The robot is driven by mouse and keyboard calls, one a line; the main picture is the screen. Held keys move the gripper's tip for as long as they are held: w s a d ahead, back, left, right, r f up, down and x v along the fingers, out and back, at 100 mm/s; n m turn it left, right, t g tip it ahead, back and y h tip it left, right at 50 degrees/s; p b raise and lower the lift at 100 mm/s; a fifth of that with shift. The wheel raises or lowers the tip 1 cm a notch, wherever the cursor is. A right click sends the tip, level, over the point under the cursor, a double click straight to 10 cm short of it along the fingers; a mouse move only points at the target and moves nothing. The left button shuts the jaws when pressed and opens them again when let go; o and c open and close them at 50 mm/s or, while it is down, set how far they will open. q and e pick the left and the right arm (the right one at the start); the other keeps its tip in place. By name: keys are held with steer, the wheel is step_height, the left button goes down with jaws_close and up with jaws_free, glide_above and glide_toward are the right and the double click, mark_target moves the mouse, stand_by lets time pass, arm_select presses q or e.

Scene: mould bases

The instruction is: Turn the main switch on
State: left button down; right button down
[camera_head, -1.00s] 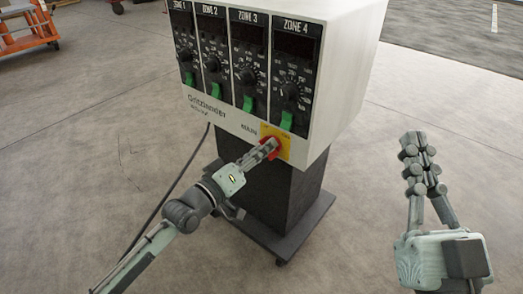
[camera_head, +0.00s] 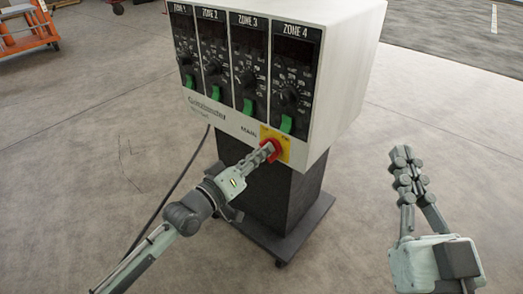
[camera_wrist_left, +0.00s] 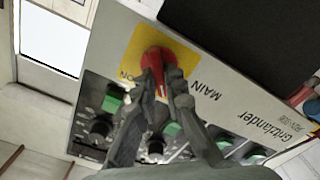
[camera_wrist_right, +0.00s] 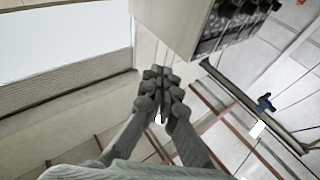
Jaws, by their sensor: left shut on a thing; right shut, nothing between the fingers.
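The main switch (camera_head: 275,145) is a red knob on a yellow plate (camera_head: 284,152) at the lower front right of the white control box (camera_head: 345,75), beside the word MAIN. My left gripper (camera_head: 265,153) is shut on the red knob. In the left wrist view the fingertips (camera_wrist_left: 167,82) cover the lower part of the red knob (camera_wrist_left: 157,57), and the letters ON show on the plate beside it. The knob's exact angle is hard to read behind the fingers. My right gripper (camera_head: 402,158) is shut and empty, to the right of the box and apart from it.
Several zone panels with black dials and green switches (camera_head: 287,122) fill the box front above. The box stands on a dark pedestal (camera_head: 285,195) with a wheeled base. A black cable (camera_head: 183,175) hangs at the left. An orange cart (camera_head: 40,25) stands far left. The floor at right is clear.

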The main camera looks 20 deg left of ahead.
steer(key=d+f+g+h+p, duration=0.3)
steer(key=d+f+g+h, duration=0.3)
steer(key=f, duration=0.8)
steer(key=s+d+f+m+g+h+p, duration=0.2)
steer(key=s+d+f+g+h+p, duration=0.2)
steer(key=s+d+f+g, duration=0.8)
arm_select(q)
steer(key=shift+s+d+m+p, duration=0.15)
steer(key=shift+m+p, duration=0.45)
steer(key=shift+m, duration=2.25)
steer(key=shift+w+d+m+p, duration=0.1)
steer(key=shift+m+p, duration=0.5)
steer(key=shift+m, duration=2.2)
steer(key=shift+s+d+m+p, duration=0.15)
steer(key=shift+m+p, duration=0.45)
steer(key=shift+m, duration=2.25)
arm_select(e)
step_height(320, 180, down, 7)
steer(key=w+d+y, duration=0.1)
steer(key=shift+w+d+f+t, duration=0.2)
steer(key=shift+w+t, duration=0.1)
steer(key=shift+t, duration=0.1)
arm_select(q)
steer(key=c, duration=1.6)
jaws_free()
